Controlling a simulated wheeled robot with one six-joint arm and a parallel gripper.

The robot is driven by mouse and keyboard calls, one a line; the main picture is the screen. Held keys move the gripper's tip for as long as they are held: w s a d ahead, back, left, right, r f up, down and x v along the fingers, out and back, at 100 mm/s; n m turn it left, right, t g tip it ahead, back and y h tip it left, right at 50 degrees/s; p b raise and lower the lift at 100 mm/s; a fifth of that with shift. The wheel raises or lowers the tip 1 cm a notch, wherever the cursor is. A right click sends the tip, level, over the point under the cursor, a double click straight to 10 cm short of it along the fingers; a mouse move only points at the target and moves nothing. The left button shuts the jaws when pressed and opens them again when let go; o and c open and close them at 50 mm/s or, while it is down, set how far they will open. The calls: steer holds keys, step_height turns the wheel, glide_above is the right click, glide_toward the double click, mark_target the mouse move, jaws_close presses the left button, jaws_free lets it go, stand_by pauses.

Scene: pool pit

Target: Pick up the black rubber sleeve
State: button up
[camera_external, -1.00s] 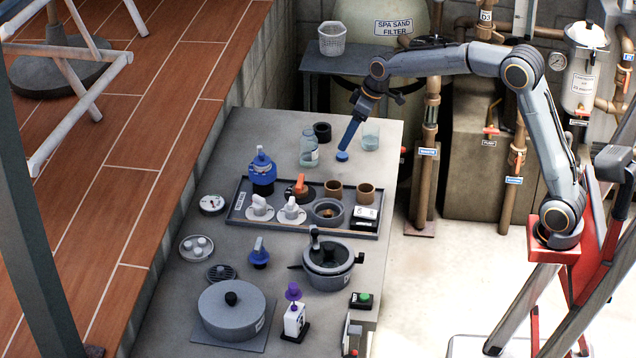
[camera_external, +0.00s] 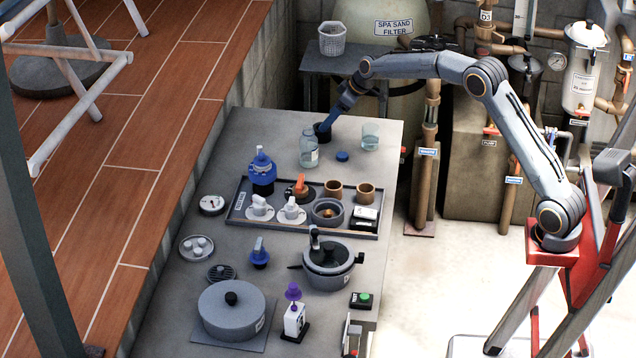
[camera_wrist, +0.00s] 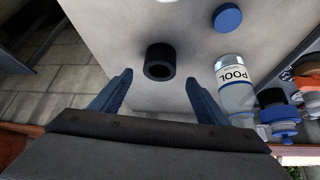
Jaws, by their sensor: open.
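The black rubber sleeve (camera_wrist: 160,62) is a short, thick-walled black ring standing on the grey bench top. In the wrist view it lies ahead of my gripper (camera_wrist: 158,90), roughly centred between the two blue fingers, which are spread apart and empty. In the external view my gripper (camera_external: 327,125) is low at the far end of the bench, right over the sleeve (camera_external: 322,132), and partly hides it. I cannot tell there whether the fingers touch it.
A clear beaker (camera_external: 370,136) stands to the right. A tray (camera_external: 236,215) of valve parts and a blue-topped device (camera_external: 262,172) sit nearer the camera.

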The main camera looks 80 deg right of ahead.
steer(key=shift+p+x, duration=0.8)
steer(key=shift+x, duration=2.5)
steer(key=shift+s, duration=0.15)
steer(key=c, duration=1.4)
